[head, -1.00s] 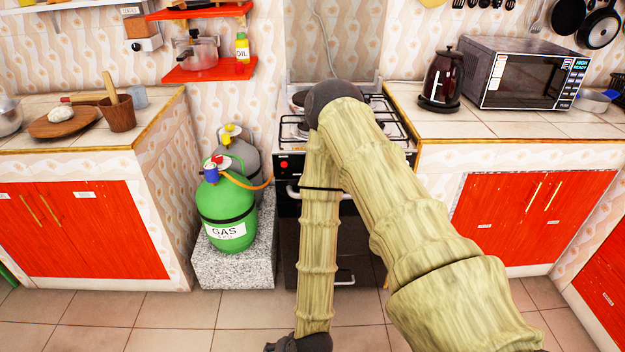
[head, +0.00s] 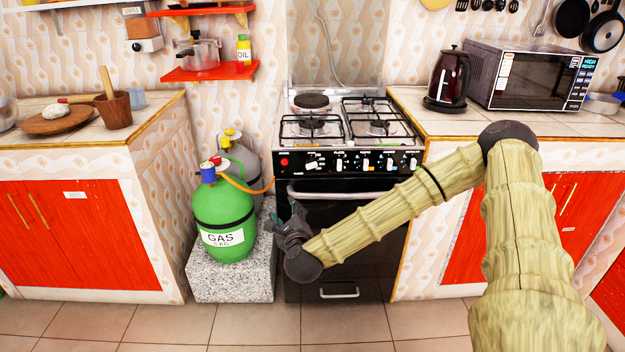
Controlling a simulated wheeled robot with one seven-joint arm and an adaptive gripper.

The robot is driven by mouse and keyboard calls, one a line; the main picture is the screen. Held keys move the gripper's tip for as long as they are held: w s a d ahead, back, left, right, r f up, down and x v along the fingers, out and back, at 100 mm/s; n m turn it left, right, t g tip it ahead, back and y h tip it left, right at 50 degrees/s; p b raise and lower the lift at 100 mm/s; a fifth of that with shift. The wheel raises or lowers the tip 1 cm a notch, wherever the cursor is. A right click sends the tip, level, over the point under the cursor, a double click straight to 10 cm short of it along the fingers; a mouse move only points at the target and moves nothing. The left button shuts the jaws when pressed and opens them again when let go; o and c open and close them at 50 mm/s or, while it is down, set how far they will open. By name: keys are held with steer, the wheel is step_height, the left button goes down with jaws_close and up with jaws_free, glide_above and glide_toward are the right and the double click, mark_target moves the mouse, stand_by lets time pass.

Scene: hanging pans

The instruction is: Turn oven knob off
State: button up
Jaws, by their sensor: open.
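The oven (head: 345,235) stands in the middle with a gas stove on top. Its black control panel (head: 350,163) carries a red button at the left and a row of white knobs (head: 338,163). The labels are too small to read, so I cannot tell which knob is the oven's. My gripper (head: 284,226) is in front of the oven's left side, below the panel and the door handle (head: 330,194). It is open and looks empty, apart from the knobs. My forearm crosses in front of the oven door and hides part of it.
A green gas bottle (head: 224,215) and a grey one (head: 240,160) stand on a granite block (head: 232,280) just left of my gripper. An orange hose runs to the stove. Red-doored counters flank the oven. A kettle (head: 447,80) and microwave (head: 530,75) are at right.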

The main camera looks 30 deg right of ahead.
mark_target(312, 164)
steer(key=d+r+m+h+b, duration=0.2)
steer(key=d+r+m+h, duration=0.3)
steer(key=d, duration=0.4)
steer(key=w+d+m, duration=0.1)
steer(key=w+d, duration=0.5)
steer(key=w, duration=0.3)
steer(key=shift+w+y, duration=0.2)
steer(key=shift+y, duration=0.2)
steer(key=c, duration=1)
